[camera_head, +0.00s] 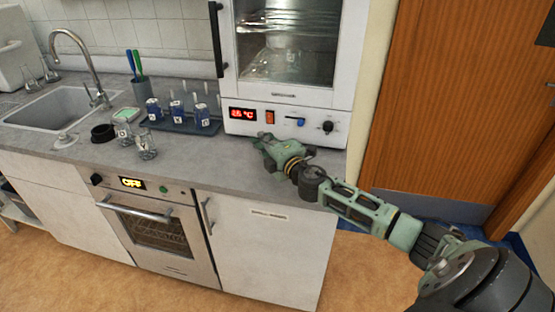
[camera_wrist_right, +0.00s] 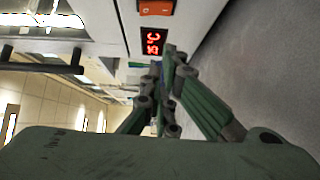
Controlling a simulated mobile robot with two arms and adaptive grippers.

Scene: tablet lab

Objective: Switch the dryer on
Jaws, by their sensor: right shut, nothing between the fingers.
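A white cabinet (camera_head: 350,107) with a glass door stands on the counter. Under the counter, an oven-like appliance (camera_head: 152,229) shows OFF (camera_head: 132,183). No label shows which appliance is the dryer. My right gripper (camera_head: 260,141) is shut and empty, just in front of and below the display and rocker. In the wrist view its fingers (camera_wrist_right: 170,58) overlap the display, with the rocker (camera_wrist_right: 156,8) beyond. My left gripper is out of view.
A dark tray (camera_head: 180,124) with several labelled jars stands left of the cabinet. Loose glass jars (camera_head: 145,147), a black ring (camera_head: 103,133) and a sink (camera_head: 62,107) lie further left. The counter in front of the cabinet is clear. A wooden door (camera_head: 460,90) is at the right.

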